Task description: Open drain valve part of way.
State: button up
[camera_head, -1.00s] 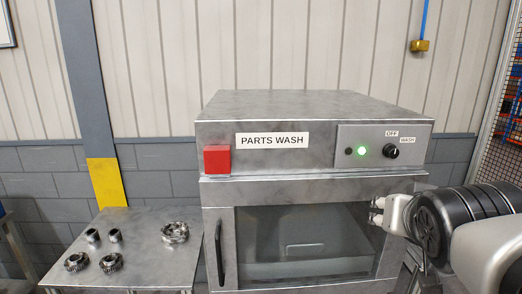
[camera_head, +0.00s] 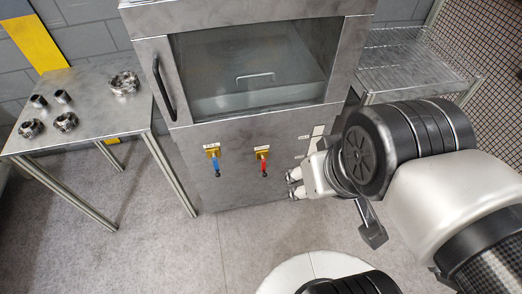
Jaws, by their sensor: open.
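Two small valves sit on the lower front panel of the parts washer (camera_head: 240,140). The left one has a blue handle (camera_head: 215,167) and the right one has a red handle (camera_head: 263,168). Both handles point down from brass bodies. My gripper (camera_head: 293,185) is open and empty, just right of and slightly below the red handle in the picture. It appears apart from it. My wrist hides part of the panel's right side.
A metal table (camera_head: 110,85) with several gears and cylindrical parts stands at the left. A wire shelf (camera_head: 415,60) is at the right, behind my arm. The washer door (camera_head: 245,65) is closed, with a dark vertical handle. Grey floor in front is clear.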

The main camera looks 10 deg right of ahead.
aim_at(263, 162)
jog(key=i+l+u, duration=0.15)
jog(key=u, duration=0.25)
jog(key=i+l+u, duration=0.15)
jog(key=l+u, duration=0.65)
jog(key=i+j, duration=0.05)
